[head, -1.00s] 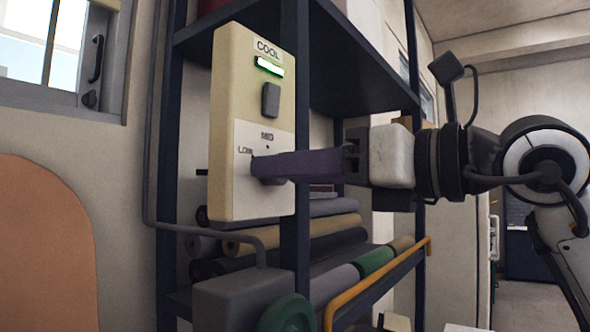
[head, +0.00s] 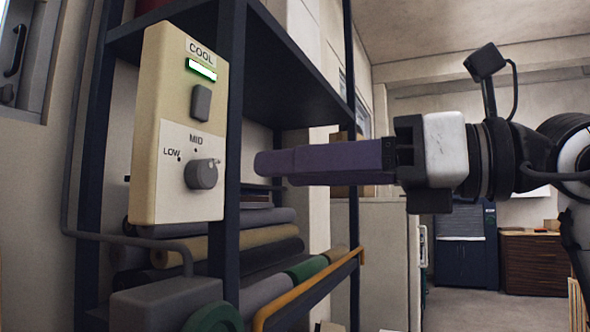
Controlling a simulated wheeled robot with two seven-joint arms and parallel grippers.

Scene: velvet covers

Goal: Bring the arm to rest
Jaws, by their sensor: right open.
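A cream control box (head: 150,120) with a lit green "COOL" lamp (head: 200,69) hangs on the dark shelf frame at left. Below a grey switch (head: 201,103) is a round grey knob (head: 201,174) on a white plate marked "LOW" and "MID". A light mark on the knob sits at its upper right. My right gripper (head: 262,163), with long purple fingers, comes in from the right. Its tips are right of the knob and apart from it, with nothing between them. The fingers overlap from this side, but they are open. My left gripper is out of view.
A dark shelf post (head: 228,200) stands between the box and my fingertips. Rolls of fabric (head: 250,245) lie on the lower shelf, with an orange rail (head: 305,290) along its front. Open floor (head: 480,300) shows at the right, before a dark cabinet (head: 465,250).

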